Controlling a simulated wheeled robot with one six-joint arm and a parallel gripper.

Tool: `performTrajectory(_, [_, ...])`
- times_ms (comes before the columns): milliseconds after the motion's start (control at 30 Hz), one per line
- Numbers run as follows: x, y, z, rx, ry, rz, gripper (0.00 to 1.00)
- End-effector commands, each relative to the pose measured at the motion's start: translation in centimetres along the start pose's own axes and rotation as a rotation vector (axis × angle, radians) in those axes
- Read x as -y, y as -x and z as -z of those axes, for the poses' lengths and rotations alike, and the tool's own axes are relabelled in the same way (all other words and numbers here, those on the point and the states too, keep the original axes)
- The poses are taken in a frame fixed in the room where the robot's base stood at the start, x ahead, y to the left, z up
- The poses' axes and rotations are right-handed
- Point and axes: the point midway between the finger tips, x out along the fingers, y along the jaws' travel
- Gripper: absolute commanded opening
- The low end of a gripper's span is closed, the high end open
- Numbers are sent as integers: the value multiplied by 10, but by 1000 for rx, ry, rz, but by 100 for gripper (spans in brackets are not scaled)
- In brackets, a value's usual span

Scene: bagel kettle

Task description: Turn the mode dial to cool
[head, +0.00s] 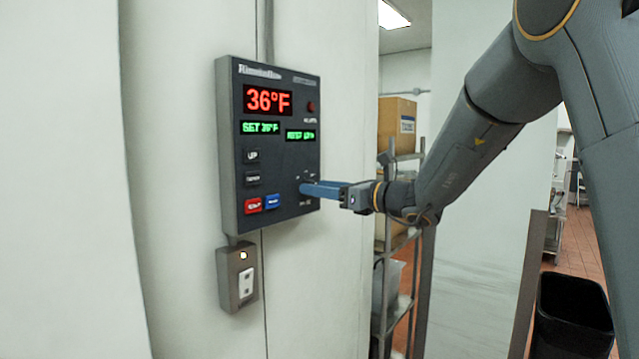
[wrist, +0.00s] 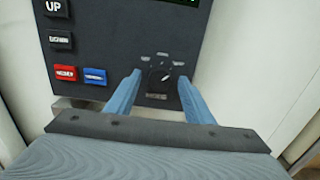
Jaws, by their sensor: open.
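The dark control panel (head: 270,145) is mounted on the white wall in the head view, with a red 36°F display and two green readouts. The mode dial (wrist: 160,78) is a small black knob low on the panel in the wrist view, with small labels around its top that are too blurred to read. My gripper (head: 304,188) reaches the panel's lower right in the head view and covers the dial there. In the wrist view my gripper (wrist: 160,88) is open, with one blue finger on each side of the dial. I cannot tell whether the fingers touch it.
Left of the dial are an UP button (wrist: 53,8), another black button (wrist: 60,41), a red button (wrist: 65,74) and a blue button (wrist: 95,76). A grey switch box (head: 238,276) is below the panel. A shelf rack (head: 402,210) stands behind my arm.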

Motion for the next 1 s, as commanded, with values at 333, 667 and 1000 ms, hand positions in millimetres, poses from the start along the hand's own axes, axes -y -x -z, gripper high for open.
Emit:
performTrajectory(333, [0,-8,1,0,0,0,48])
performTrajectory(667, [0,-8,1,-1,0,0,8])
performTrajectory(1000, [-1,-9,3,0,47,-2,8])
